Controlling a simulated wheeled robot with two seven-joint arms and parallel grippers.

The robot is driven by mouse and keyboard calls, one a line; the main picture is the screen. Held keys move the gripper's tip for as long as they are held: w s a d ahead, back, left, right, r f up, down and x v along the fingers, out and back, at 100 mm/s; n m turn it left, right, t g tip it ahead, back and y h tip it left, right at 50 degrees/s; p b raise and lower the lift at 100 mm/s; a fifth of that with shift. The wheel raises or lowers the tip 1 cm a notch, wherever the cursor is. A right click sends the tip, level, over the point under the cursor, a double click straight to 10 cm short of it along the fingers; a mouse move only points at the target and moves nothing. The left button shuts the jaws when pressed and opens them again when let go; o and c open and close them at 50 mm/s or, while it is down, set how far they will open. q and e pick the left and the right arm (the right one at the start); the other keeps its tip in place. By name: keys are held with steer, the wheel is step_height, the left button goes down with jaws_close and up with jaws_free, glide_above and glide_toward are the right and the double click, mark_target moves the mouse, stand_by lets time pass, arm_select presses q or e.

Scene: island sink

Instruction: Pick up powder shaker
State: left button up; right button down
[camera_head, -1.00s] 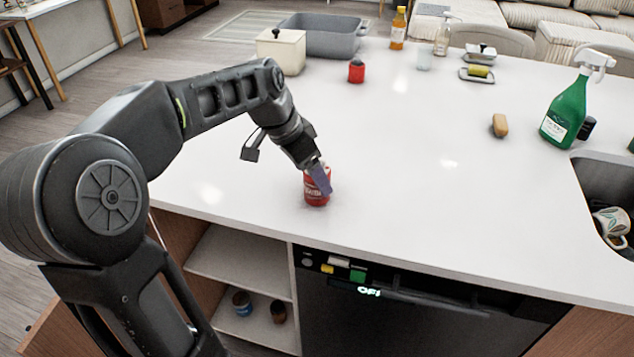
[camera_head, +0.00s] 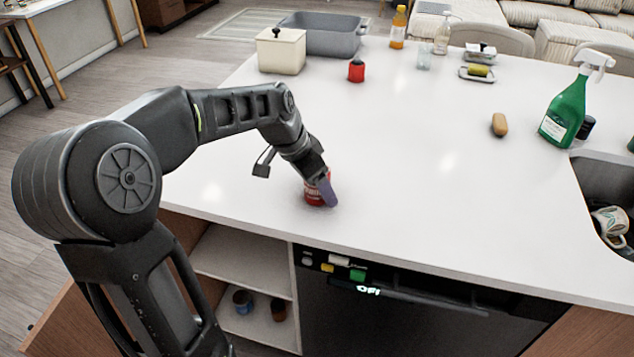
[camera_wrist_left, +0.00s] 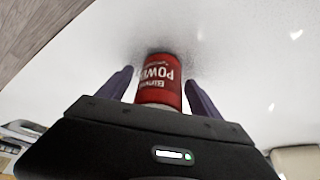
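The powder shaker is a small red can with white lettering (camera_head: 312,194), standing on the white counter near its front edge. My left gripper (camera_head: 322,190) is lowered at it and partly hides it in the head view. In the left wrist view the red shaker (camera_wrist_left: 159,82) lies between the two purple fingers of my left gripper (camera_wrist_left: 160,90). The fingers stand apart, with a gap visible on each side of the can. My right gripper is not in view.
A red container (camera_head: 356,71), a cream lidded box (camera_head: 281,52) and a grey basin (camera_head: 335,38) stand at the back. A green spray bottle (camera_head: 563,115) stands beside the sink (camera_head: 600,180) at right. The middle of the white counter (camera_head: 420,150) is clear.

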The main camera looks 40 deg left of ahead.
arm_select(q)
steer(key=c, duration=1.5)
steer(key=shift+r, duration=0.1)
step_height(320, 180, up, 10)
steer(key=shift+f, duration=0.1)
